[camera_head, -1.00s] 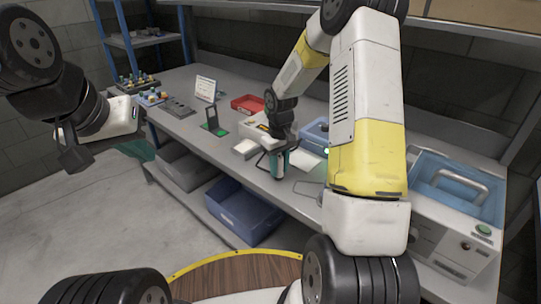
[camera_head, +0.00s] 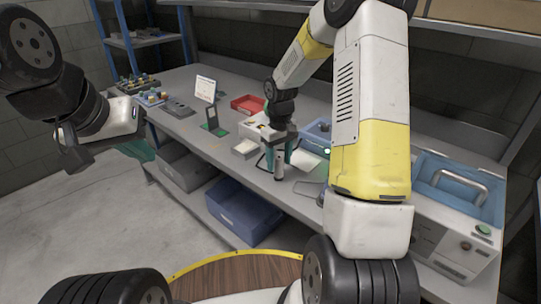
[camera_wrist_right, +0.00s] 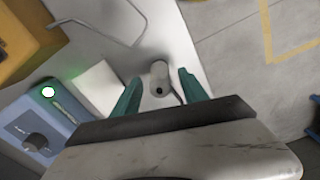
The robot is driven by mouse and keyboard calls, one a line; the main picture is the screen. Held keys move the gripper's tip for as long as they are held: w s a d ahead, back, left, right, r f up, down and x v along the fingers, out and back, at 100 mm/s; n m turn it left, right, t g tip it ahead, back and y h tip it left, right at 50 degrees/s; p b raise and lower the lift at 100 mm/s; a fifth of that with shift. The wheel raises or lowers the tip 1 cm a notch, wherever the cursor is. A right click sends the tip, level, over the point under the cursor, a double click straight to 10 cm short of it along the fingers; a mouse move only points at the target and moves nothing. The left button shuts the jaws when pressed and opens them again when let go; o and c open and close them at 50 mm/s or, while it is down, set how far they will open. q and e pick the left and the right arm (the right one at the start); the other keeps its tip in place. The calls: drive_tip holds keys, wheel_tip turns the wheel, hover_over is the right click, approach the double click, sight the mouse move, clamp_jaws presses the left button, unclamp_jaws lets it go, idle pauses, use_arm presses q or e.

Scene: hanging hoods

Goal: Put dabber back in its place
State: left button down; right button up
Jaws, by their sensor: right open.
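The dabber, which I take to be the small pale grey cylinder (camera_head: 279,167), stands upright near the front edge of the workbench. It also shows in the right wrist view (camera_wrist_right: 158,80), with a dark hole in its near end. My right gripper (camera_head: 280,158) is open, its teal fingers apart. In the right wrist view the fingers (camera_wrist_right: 158,92) lie to either side of the dabber, with gaps visible on both sides. My left gripper (camera_head: 140,150) hangs at the left, away from the bench; its jaw opening is not clear.
The workbench (camera_head: 222,148) holds a red tray (camera_head: 248,104), a small white box (camera_head: 245,148) and a blue device (camera_wrist_right: 35,130) with a knob. A thin wire frame (camera_wrist_right: 128,40) lies near the dabber. Bins (camera_head: 240,212) sit below. The floor (camera_head: 70,215) at left is clear.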

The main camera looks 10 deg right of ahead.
wheel_tip(320, 180, up, 9)
drive_tip(key=shift+f, duration=0.1)
drive_tip(key=s+r+m+t, duration=0.1)
drive_tip(key=s+r+t, duration=0.1)
drive_tip(key=s+r, duration=0.3)
drive_tip(key=s+a+r+m+t+y, duration=0.1)
drive_tip(key=s+r, duration=0.4)
drive_tip(key=s, duration=0.6)
drive_tip(key=s+a+r+m+t+y, duration=0.1)
drive_tip(key=s+r+m+t, duration=0.1)
drive_tip(key=s+r, duration=0.3)
drive_tip(key=s+t, duration=0.1)
drive_tip(key=s, duration=0.2)
drive_tip(key=shift+s+r, duration=0.15)
